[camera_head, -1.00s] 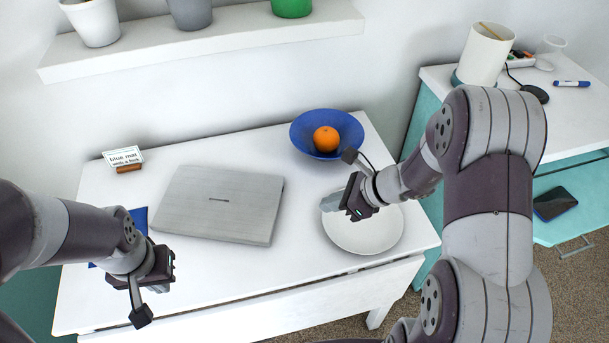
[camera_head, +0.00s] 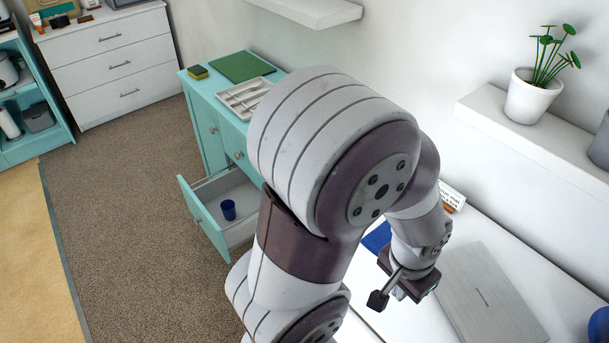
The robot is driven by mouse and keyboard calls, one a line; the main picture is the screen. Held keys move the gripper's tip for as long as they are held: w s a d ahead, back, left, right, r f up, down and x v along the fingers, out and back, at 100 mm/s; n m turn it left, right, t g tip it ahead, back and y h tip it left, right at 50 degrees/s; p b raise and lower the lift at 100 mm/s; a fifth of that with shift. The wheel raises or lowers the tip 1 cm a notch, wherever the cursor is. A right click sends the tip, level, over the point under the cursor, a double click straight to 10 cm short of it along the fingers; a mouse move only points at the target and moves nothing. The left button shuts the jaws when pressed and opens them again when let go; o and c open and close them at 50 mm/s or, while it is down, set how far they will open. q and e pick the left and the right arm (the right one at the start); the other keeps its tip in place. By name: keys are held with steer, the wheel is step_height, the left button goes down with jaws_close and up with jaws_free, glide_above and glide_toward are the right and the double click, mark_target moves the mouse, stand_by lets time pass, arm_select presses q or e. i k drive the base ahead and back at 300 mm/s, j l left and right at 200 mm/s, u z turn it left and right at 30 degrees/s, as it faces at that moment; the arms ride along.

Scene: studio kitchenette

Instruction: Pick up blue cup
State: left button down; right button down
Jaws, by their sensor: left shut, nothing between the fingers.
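A small blue cup (camera_head: 229,210) stands upright in an open drawer (camera_head: 243,229) of the teal cabinet, left of my arm. My left gripper (camera_head: 411,290) is shut and empty above the white table, well to the right of the cup and apart from it. My left arm fills the middle of the view and hides part of the cabinet and the right end of the drawer. My right gripper is out of view.
The cabinet top holds a cutlery tray (camera_head: 243,98), a green board (camera_head: 242,66) and a sponge (camera_head: 197,72). Open carpet (camera_head: 120,220) lies left of the drawer.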

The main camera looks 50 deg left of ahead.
mark_target(227, 207)
steer(key=u, duration=2.45)
steer(key=i+j, duration=0.2)
steer(key=i, duration=0.25)
steer(key=i+j+z, duration=0.1)
steer(key=i, duration=0.4)
steer(key=i+j, duration=0.25)
steer(key=i, duration=0.2)
steer(key=i+j, duration=0.25)
steer(key=i, duration=0.2)
steer(key=z, duration=0.4)
steer(key=i+j+z, duration=0.1)
steer(key=z, duration=0.25)
steer(key=i+z, duration=0.1)
steer(key=z, duration=0.3)
steer(key=j+z, duration=0.1)
steer(key=z, duration=0.3)
